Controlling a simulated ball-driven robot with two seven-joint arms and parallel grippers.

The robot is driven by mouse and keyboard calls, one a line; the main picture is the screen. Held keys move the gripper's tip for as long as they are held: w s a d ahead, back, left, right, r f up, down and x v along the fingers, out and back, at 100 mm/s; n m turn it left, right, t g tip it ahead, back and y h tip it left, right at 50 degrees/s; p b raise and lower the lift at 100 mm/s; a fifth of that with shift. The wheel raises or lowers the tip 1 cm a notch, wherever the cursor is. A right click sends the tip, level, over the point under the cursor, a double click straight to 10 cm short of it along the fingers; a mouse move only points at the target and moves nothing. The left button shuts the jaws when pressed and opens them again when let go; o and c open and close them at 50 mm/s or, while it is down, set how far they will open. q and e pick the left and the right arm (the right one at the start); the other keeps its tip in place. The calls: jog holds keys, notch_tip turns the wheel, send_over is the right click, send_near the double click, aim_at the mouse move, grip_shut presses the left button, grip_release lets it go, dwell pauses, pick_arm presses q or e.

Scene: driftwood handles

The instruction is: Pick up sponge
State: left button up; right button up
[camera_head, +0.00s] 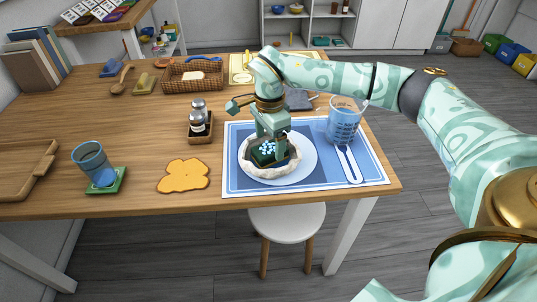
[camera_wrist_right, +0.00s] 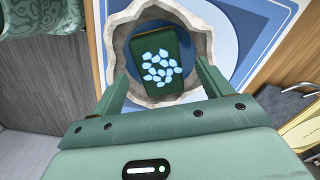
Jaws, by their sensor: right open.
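The sponge looks to be the dark green block with pale blue patches (camera_head: 267,152), lying inside a cream bowl with a wavy rim (camera_head: 290,172). It also shows in the right wrist view (camera_wrist_right: 171,44), with the bowl's wall (camera_wrist_right: 118,40) around it. The bowl stands on a white plate (camera_head: 309,163). My right gripper (camera_head: 269,143) points down over the bowl. In the right wrist view, its open fingers (camera_wrist_right: 161,72) are spread on either side of the block's near end. I cannot tell whether they touch it. My left gripper is not in view.
A blue placemat (camera_head: 232,178) lies under the plate. A blue measuring jug (camera_head: 343,125) and white cutlery (camera_head: 349,165) stand close on the right. A shaker caddy (camera_head: 200,133), an orange cloth-like piece (camera_head: 183,176) and a blue cup (camera_head: 92,160) are on the left.

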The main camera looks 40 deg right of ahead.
aim_at(270, 148)
notch_tip(270, 148, down, 4)
jog(key=shift+d+r+b, duration=0.1)
jog(key=shift+r+b, duration=0.05)
jog(key=shift+b, duration=0.4)
jog(key=shift+s+r, duration=0.1)
jog(key=shift+r, duration=0.1)
jog(key=shift+c, duration=0.6)
jog(key=c, duration=0.9)
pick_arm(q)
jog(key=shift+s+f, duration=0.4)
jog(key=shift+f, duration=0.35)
pick_arm(e)
jog(key=shift+c, duration=0.2)
jog(key=shift+r+p, duration=0.4)
jog(key=shift+r, duration=0.1)
notch_tip(270, 148, up, 3)
jog(key=shift+f+p, duration=0.1)
jog(key=shift+p, duration=0.8)
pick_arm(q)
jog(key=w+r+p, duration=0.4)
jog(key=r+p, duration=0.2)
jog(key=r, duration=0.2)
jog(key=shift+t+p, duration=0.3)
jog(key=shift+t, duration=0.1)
pick_arm(e)
jog(key=s+d+r, duration=0.3)
jog(key=s+r, duration=0.6)
jog(key=s, duration=0.4)
jog(key=shift+s, duration=0.3)
